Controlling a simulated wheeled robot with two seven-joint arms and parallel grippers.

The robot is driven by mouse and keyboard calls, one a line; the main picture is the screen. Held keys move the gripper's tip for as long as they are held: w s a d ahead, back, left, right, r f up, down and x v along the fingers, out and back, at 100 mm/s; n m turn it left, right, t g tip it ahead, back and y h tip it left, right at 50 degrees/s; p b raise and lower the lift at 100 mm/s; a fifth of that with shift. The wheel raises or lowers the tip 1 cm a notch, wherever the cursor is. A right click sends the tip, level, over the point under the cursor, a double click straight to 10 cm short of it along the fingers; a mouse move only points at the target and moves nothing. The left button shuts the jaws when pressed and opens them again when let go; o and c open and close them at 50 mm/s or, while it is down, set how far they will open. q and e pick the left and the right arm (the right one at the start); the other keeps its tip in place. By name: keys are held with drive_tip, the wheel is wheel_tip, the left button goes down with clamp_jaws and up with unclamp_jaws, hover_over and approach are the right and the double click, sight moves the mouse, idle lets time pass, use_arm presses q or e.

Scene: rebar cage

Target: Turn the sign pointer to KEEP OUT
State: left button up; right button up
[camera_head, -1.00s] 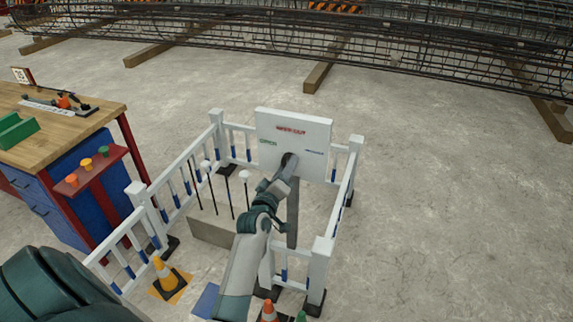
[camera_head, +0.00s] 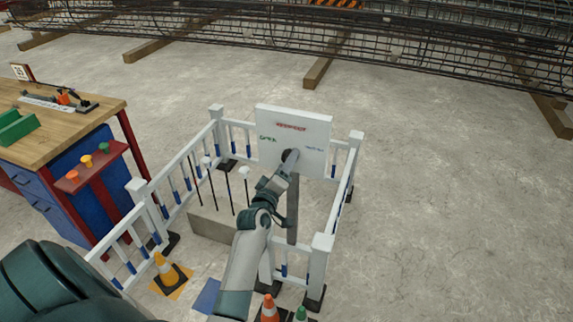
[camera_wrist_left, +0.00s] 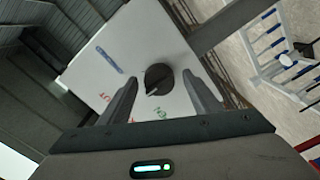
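In the left wrist view the board (camera_wrist_left: 140,45) looks rotated. My left gripper (camera_wrist_left: 160,80) is open, one finger on each side of the knob; contact cannot be told. In the head view my arm covers the knob. My right gripper is not in view.
White railings (camera_head: 180,170) surround the sign. Small cones (camera_head: 166,270) sit near the entrance. A wooden workbench (camera_head: 65,120) is at left. The concrete floor at right is clear.

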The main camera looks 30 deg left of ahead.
use_arm(q)
drive_tip(key=shift+s, duration=0.1)
drive_tip(key=b+v, duration=0.4)
drive_tip(key=v, duration=1.3)
drive_tip(key=shift+d, duration=0.15)
